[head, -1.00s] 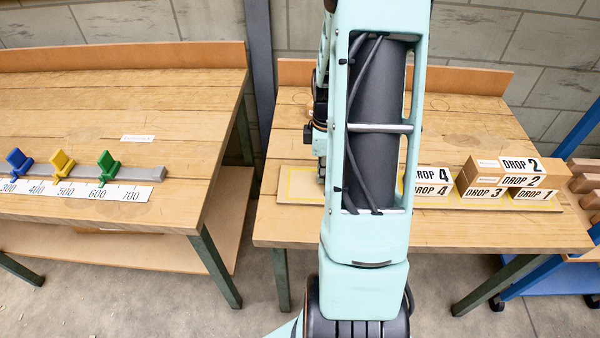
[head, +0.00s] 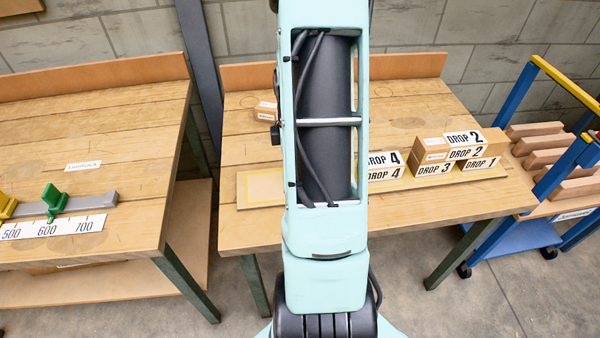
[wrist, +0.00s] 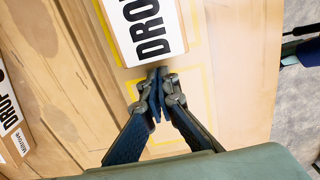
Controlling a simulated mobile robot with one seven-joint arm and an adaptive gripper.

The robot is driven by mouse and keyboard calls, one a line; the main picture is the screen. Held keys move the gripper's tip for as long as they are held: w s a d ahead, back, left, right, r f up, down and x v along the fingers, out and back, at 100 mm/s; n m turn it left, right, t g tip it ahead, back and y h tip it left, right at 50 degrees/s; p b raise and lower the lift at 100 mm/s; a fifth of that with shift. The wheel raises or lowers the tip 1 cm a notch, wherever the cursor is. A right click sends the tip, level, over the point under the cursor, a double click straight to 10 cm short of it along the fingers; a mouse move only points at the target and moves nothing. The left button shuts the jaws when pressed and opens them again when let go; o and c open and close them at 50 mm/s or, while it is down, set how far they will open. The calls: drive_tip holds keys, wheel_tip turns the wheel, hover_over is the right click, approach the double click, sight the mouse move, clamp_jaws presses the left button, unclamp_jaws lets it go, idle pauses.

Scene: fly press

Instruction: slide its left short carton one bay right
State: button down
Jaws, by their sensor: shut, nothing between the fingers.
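The DROP 4 carton (head: 383,173) is short and stands on the board (head: 238,190) in the head view, left of the other cartons. My arm hides its left end. In the wrist view a carton with a cut-off "DRO" label (wrist: 150,28) lies just beyond my fingertips; its number is out of frame. My gripper (wrist: 158,78) is shut and empty, with its tips at or very near that carton's edge. I cannot tell whether they touch. My arm hides the gripper in the head view. Yellow bay outlines (wrist: 205,85) show around the fingers.
The DROP 2 carton (head: 458,153) rests on the DROP 3 carton (head: 434,171) and DROP 1 carton (head: 480,164). A blue trolley (head: 520,238) stands right, another bench (head: 120,150) left.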

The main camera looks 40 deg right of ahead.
drive_tip(key=shift+w+a, duration=0.65)
drive_tip(key=shift+a, duration=0.3)
wheel_tip(320, 180, up, 10)
drive_tip(key=shift+p, duration=0.35)
drive_tip(key=shift+s, duration=0.1)
